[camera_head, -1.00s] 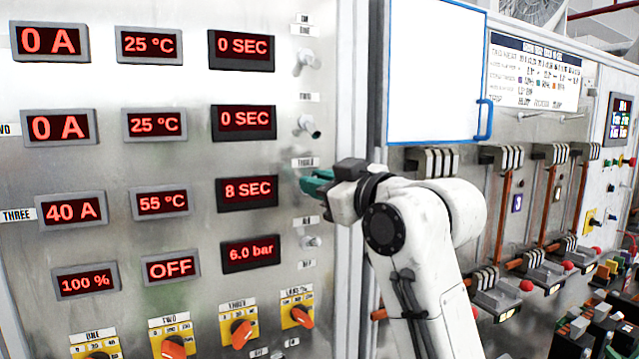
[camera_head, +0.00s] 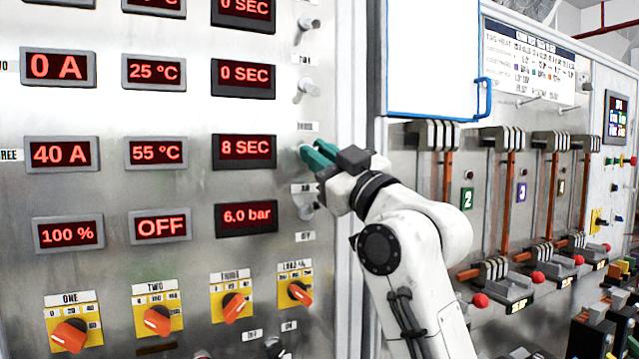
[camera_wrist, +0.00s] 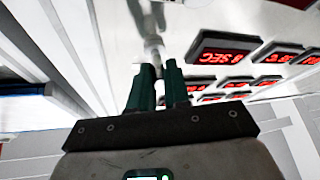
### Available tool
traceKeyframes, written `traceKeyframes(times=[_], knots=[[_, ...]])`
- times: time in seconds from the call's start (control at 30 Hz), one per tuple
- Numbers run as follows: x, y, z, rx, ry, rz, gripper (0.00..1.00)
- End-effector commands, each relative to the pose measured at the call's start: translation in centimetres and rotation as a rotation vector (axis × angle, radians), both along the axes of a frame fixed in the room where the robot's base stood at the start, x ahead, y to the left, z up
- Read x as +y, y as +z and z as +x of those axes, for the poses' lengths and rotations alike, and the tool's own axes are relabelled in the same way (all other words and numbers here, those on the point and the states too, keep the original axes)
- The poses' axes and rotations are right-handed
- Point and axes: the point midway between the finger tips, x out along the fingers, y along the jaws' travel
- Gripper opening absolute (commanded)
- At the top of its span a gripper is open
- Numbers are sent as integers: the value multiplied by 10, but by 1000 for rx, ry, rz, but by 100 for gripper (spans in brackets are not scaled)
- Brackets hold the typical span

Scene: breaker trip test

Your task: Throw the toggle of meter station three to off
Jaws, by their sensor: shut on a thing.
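My gripper (camera_head: 312,155), with green fingers, is at the steel panel, right of the station three row. Its fingers are shut on the metal toggle of station three, which shows in the wrist view (camera_wrist: 153,46) between and beyond the fingertips. In the head view the gripper hides most of this toggle. The row's displays read 40 A (camera_head: 62,154), 55 °C (camera_head: 155,154) and 8 SEC (camera_head: 244,152). I cannot tell the toggle's exact position.
The station two toggle (camera_head: 306,88) is just above my gripper, and another toggle is partly hidden below it. Orange rotary knobs (camera_head: 157,320) line the lower panel. A white board with a blue frame (camera_head: 482,95) and a breaker bench stand to the right.

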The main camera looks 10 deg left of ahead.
Motion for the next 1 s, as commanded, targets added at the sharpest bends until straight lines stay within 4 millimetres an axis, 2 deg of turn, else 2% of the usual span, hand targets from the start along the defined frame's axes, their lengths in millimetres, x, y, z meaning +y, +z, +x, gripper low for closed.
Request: traceKeyframes(times=[0.03,0.3,1.0], knots=[[0,-11,0,-24,0,16,0],[1,-19,2,-145,-1,96,0],[4,-23,5,-347,0,231,0]])
